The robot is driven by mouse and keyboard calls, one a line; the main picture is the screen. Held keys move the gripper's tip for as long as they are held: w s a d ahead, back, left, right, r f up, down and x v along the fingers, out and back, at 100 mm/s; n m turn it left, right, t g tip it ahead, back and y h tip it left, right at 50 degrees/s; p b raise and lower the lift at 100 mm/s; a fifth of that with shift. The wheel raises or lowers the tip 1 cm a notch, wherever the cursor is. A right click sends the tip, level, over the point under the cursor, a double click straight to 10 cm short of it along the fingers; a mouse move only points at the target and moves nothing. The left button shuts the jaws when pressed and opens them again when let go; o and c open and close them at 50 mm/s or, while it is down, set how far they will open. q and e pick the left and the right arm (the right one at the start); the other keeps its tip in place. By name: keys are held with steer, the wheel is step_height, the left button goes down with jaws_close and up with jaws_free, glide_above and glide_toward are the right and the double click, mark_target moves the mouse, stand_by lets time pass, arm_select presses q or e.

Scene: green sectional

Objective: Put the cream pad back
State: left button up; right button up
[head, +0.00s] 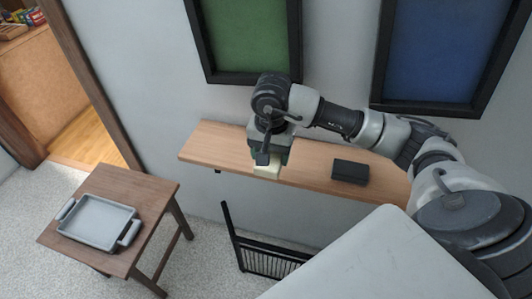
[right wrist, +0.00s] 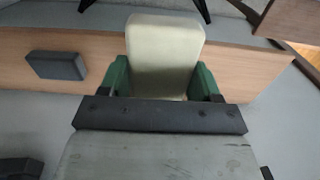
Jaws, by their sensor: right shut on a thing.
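The cream pad (head: 267,172) is a small pale block held in my right gripper (head: 269,158). In the right wrist view the pad (right wrist: 165,50) stands between the two green fingers (right wrist: 162,80), which are closed on its sides. In the head view the pad overlaps the front part of the wooden wall shelf (head: 219,142). I cannot tell whether it touches the shelf or hangs above it. My left gripper is not in view.
A dark box (head: 350,171) lies on the shelf to the right of the pad, with bare shelf between them. A brown table (head: 150,192) with a grey tray (head: 97,219) stands at left. A black rack (head: 262,258) stands below the shelf. Framed green and blue panels hang above.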

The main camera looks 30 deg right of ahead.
steer(key=w+d+f, duration=0.1)
steer(key=w+f, duration=0.1)
steer(key=w, duration=0.1)
steer(key=w+d+f+p, duration=0.1)
steer(key=w+d+f, duration=0.1)
steer(key=w, duration=0.1)
steer(key=w+d+f, duration=0.1)
steer(key=w+f, duration=0.1)
steer(key=shift+w+d, duration=0.3)
steer(key=shift+w, duration=0.1)
steer(key=shift+f+p, duration=0.7)
steer(key=shift+f, duration=1.35)
steer(key=o, duration=0.9)
steer(key=shift+c, duration=0.2)
steer(key=shift+r, duration=0.1)
step_height(320, 180, up, 12)
steer(key=b, duration=0.2)
